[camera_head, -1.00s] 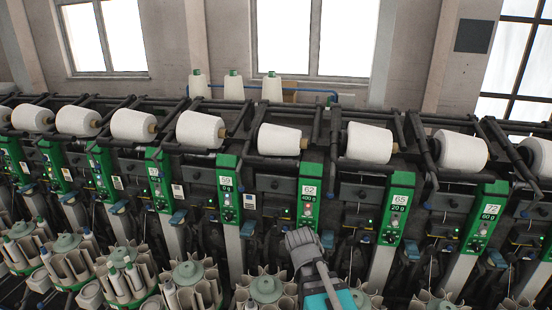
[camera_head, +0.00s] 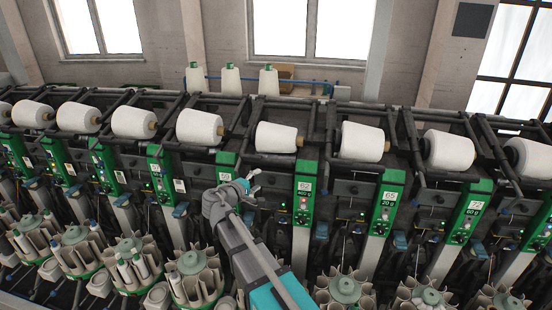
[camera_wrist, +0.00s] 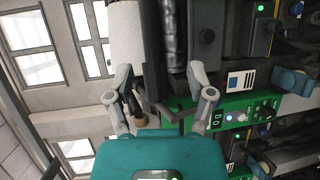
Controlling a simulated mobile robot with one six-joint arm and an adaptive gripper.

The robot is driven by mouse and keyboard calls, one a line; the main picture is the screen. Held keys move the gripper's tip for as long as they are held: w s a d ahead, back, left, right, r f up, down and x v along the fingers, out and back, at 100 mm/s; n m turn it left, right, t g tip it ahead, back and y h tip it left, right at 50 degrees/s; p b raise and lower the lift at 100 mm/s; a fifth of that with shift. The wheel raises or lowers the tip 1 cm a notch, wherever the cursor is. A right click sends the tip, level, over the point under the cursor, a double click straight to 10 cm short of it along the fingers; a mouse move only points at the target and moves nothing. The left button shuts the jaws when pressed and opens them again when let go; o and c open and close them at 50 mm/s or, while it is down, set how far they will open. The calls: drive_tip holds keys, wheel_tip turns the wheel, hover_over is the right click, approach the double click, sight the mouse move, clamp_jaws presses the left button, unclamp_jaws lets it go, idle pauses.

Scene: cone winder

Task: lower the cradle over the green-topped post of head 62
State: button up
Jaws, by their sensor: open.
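The green-topped post of head 62 (camera_head: 304,190) stands near the middle of the head view, its label reading 62 and 400 g. Above it, the dark cradle frame (camera_head: 311,124) lies beside a white cone (camera_head: 275,137) with a brown tip at its right. My gripper (camera_head: 252,184) is open, left of this post and below the cone. In the wrist view, its fingers (camera_wrist: 158,76) are spread, with dark machine parts beyond them. Nothing is clearly held.
Neighbouring posts, including head 65 (camera_head: 385,205), line the machine on both sides. Round bobbin holders (camera_head: 343,289) stand along its foot. Spare cones (camera_head: 231,80) stand behind the machine. Dark bars and blue levers crowd the space around my gripper.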

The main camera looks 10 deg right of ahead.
sight(274, 164)
drive_tip(key=shift+w+a+r+t, duration=0.2)
drive_tip(key=shift+a+r+t, duration=0.1)
drive_tip(key=shift+a+r, duration=0.25)
drive_tip(key=shift+w, duration=0.1)
drive_tip(key=b+x, duration=0.1)
drive_tip(key=x, duration=1.2)
drive_tip(key=shift+w+d+b, duration=0.2)
drive_tip(key=shift+d+b, duration=0.1)
drive_tip(key=shift+d, duration=0.05)
clamp_jaws()
